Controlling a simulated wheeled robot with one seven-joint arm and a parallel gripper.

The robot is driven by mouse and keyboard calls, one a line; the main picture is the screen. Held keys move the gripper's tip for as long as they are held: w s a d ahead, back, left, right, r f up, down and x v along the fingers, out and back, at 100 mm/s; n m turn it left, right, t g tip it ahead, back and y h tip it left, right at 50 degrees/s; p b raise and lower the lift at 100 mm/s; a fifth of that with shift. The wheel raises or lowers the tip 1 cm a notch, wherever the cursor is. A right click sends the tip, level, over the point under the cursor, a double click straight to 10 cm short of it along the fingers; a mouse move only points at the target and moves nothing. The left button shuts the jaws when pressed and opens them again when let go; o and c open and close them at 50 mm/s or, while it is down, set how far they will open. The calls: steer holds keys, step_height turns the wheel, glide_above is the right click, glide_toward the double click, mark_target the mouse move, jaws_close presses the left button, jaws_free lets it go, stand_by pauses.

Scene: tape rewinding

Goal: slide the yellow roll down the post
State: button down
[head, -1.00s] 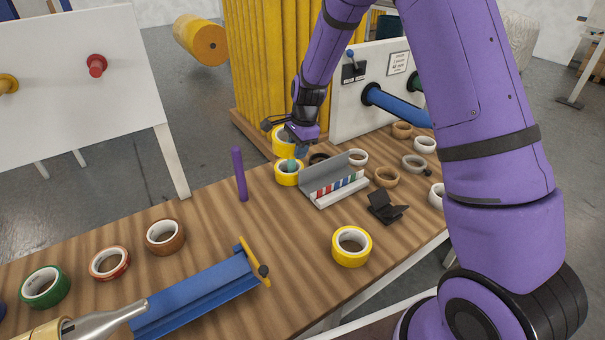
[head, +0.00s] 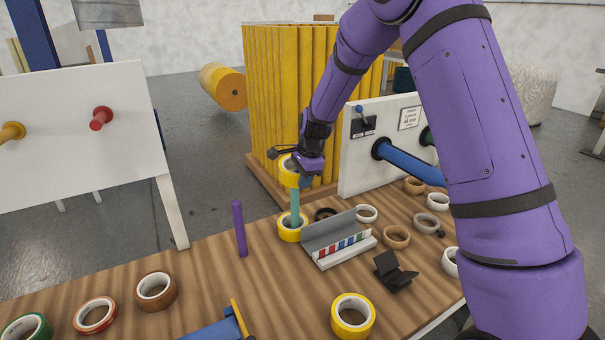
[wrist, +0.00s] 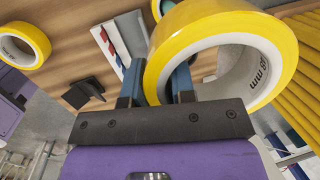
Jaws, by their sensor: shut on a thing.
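My gripper (head: 301,180) is shut on a yellow roll (head: 286,172), holding it well above the table at the upper part of a teal post (head: 295,208). In the wrist view the roll (wrist: 165,75) is large, with its wall between my blue fingers (wrist: 155,85) and its hole open to the camera. I cannot tell whether the held roll is around the post or beside it; the post's top is hidden. Another yellow roll (head: 291,234) sits at the post's base. A third yellow roll (head: 352,317) lies at the table's front.
A grey rack of coloured pieces (head: 338,240) stands right of the post, with a black stand (head: 393,272) nearby. A purple post (head: 240,229) stands to the left. Several other rolls lie around. A white panel (head: 356,165) with a blue rod (head: 410,164) is behind right.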

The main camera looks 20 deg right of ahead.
steer(key=s+d+x, duration=0.1)
steer(key=x, duration=0.5)
steer(key=shift+f, duration=0.3)
steer(key=shift+a, duration=0.1)
steer(key=c, duration=0.9)
jaws_free()
steer(key=shift+r, duration=0.1)
steer(key=v, duration=1)
steer(key=shift+r, duration=0.3)
